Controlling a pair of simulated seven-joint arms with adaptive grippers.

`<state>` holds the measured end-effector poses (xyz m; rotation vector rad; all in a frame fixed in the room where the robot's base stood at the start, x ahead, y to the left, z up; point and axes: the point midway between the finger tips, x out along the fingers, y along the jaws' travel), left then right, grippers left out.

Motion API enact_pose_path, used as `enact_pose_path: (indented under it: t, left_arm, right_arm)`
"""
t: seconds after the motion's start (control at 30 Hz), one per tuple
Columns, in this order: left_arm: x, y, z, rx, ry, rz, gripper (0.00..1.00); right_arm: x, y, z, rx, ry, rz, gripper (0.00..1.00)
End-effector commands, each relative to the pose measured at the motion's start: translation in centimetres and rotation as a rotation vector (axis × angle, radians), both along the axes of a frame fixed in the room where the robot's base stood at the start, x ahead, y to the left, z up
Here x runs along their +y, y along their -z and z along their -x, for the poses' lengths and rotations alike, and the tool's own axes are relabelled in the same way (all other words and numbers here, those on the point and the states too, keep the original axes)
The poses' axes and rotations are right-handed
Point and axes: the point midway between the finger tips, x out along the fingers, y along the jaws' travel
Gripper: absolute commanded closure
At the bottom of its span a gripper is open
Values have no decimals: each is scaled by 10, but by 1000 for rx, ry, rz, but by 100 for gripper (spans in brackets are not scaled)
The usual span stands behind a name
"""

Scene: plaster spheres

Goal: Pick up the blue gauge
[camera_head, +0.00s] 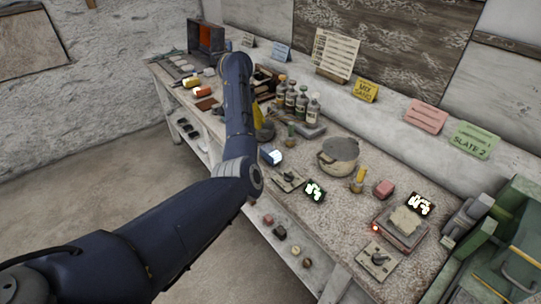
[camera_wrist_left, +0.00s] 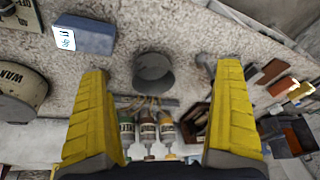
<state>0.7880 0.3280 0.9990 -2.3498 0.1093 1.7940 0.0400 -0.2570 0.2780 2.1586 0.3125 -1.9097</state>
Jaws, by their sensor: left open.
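The blue gauge (camera_head: 270,156), a small blue box with a lit white display, sits on the speckled worktop just right of my left forearm in the head view. In the left wrist view the blue gauge (camera_wrist_left: 92,36) lies at the upper left, beyond the left finger and outside the gap between the fingers. My left gripper (camera_wrist_left: 163,72) is open and empty, its yellow fingers spread wide. In the head view it is mostly hidden behind my arm, with some yellow (camera_head: 264,128) showing near the bottles. My right gripper is in neither view.
A grey cup (camera_wrist_left: 153,73) stands in view between the fingers. A switch plate (camera_head: 289,180) and a lit display (camera_head: 315,190) lie in front.

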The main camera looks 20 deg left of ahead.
Motion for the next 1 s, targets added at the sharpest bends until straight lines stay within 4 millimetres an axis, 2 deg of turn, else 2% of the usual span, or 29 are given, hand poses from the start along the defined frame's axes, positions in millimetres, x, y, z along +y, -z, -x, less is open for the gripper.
enact_pose_path:
  t: [0.03,0.2,0.33,0.5,0.67,1.0]
  left_arm:
    - [-21,-9,5,26,66,18,0]
    - [-62,-27,24,108,261,40,0]
    - [-81,-37,34,142,367,43,0]
    - [-90,-41,40,164,435,41,0]
    - [-92,-24,40,171,445,39,0]
    - [-95,37,35,172,444,37,0]
  right_arm:
    - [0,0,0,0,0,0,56]
    - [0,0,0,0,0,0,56]
    - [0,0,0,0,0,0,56]
    - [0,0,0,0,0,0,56]
    - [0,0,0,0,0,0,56]
    - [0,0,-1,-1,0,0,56]
